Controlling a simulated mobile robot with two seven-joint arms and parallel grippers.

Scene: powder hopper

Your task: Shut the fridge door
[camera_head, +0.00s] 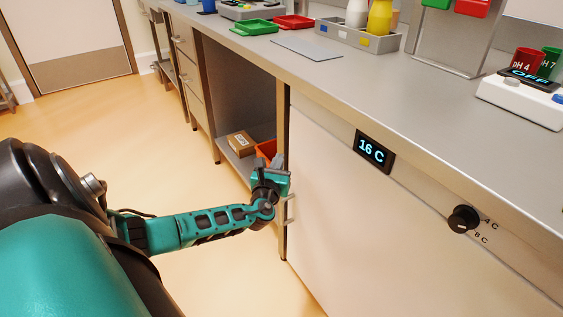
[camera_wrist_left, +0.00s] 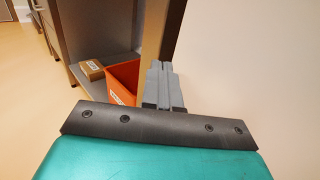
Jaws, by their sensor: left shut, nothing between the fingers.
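The fridge door (camera_head: 340,205) is the large cream panel under the counter, below the "16 C" display (camera_head: 374,151). It looks flush or nearly flush with the front; I cannot tell if a small gap is left. A small handle (camera_head: 290,209) shows at its left edge. My left gripper (camera_head: 279,164) is shut and empty at that edge, just above the handle. In the left wrist view the shut fingers (camera_wrist_left: 161,85) point along the edge, with the cream door surface (camera_wrist_left: 250,70) to the right. I cannot tell whether they touch it. My right gripper is out of view.
An open shelf left of the fridge holds a cardboard box (camera_head: 241,143) and an orange bin (camera_head: 266,149). A dark knob (camera_head: 463,219) sits on the fridge's control strip. The counter (camera_head: 400,100) carries trays, bottles and a meter. The floor (camera_head: 110,120) at left is clear.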

